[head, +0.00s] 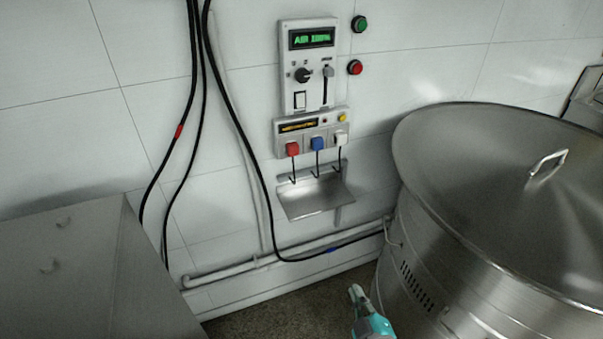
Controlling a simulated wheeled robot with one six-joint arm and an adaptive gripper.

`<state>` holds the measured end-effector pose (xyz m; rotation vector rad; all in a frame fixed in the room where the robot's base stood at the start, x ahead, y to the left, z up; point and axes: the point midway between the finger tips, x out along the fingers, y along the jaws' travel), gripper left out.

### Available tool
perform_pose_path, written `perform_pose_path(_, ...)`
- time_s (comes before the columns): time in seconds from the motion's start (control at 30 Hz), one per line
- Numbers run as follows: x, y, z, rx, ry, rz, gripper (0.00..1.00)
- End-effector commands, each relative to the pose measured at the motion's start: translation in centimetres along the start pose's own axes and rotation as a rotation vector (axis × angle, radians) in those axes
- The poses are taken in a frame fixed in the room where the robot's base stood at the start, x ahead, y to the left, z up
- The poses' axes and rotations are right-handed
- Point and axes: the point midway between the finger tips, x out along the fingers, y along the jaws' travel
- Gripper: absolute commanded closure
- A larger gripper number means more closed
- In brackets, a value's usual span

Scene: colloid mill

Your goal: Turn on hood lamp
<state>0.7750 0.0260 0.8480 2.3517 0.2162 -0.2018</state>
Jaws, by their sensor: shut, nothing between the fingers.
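A white control panel (309,66) is on the tiled wall. It has a green display (311,38) reading something like "AIR 100%", a dark rotary knob (302,75), a slider lever (327,72) and a white rocker switch (299,100) at lower left. I cannot read the small labels or tell the rocker's position. No hood lamp can be made out. My gripper (356,292) shows small at the bottom, beside the steel vessel and well below the panel. It is shut and empty, apart from everything on the wall.
A green button (360,24) and a red button (355,68) sit right of the panel. A lower box (312,127) has red, blue and white plugs above a metal tray (316,194). A large steel vessel (440,230) fills the right. Black cables (205,60) hang left.

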Motion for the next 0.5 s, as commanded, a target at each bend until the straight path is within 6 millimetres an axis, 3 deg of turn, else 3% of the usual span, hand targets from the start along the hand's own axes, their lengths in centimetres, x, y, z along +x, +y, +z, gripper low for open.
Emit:
perform_pose_path(0.1, 3.0, 1.5, -1.8, -0.066, 0.020, -0.002, 1.00)
perform_pose_path(0.5, 11.5, 6.9, -8.5, -0.308, 0.080, -0.020, 1.00)
